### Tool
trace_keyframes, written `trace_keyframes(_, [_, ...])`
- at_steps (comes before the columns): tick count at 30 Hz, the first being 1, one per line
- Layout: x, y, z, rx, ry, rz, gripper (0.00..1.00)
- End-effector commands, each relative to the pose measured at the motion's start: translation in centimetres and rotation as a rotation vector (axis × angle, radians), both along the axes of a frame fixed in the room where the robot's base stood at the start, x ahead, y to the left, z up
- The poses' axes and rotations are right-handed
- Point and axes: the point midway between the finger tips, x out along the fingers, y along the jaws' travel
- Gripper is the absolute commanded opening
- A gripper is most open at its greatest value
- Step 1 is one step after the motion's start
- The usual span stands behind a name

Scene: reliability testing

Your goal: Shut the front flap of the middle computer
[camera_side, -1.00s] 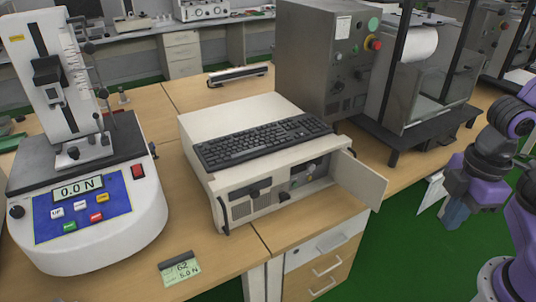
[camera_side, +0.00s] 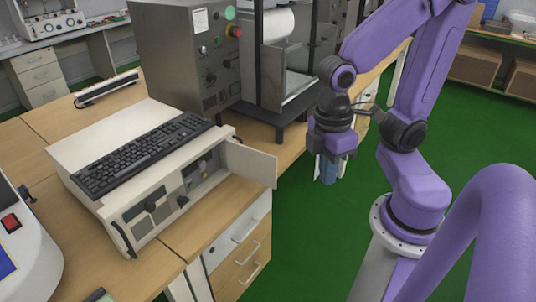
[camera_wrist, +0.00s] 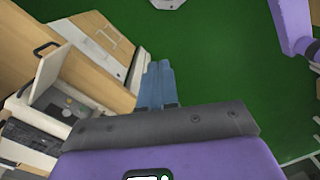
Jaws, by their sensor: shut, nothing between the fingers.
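The beige computer (camera_side: 115,203) lies flat on the wooden desk with a black keyboard (camera_side: 140,155) on top. Its front flap (camera_side: 250,163) is open, hinged at the front's right end and sticking outward. The bay behind it shows. In the wrist view the flap (camera_wrist: 47,78) is at the left, beside the computer's open bay (camera_wrist: 68,108). My gripper (camera_side: 326,172), with blue fingers, hangs right of the flap, apart from it, over the green floor. Its fingers (camera_wrist: 157,82) are shut and empty in the wrist view.
Drawers (camera_side: 240,245) stand under the desk below the flap. A grey control cabinet (camera_side: 185,55) and a machine with a paper roll (camera_side: 278,25) stand behind the computer. A white tester (camera_side: 25,255) is at the left.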

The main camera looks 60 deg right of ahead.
Motion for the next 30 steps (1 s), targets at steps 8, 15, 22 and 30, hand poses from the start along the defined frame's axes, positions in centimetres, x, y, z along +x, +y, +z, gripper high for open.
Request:
trace_keyframes(8, [5.9,-0.2,-1.6,-0.035,0.278,-0.257,0.0])
trace_keyframes(15, [11.9,-2.2,-3.8,0.081,0.524,-0.47,0.0])
trace_keyframes(22, [17.7,-6.5,-6.7,0.314,0.708,-0.666,0.0])
trace_keyframes(30, [22.5,-14.8,-11.1,0.706,0.797,-0.881,0.0])
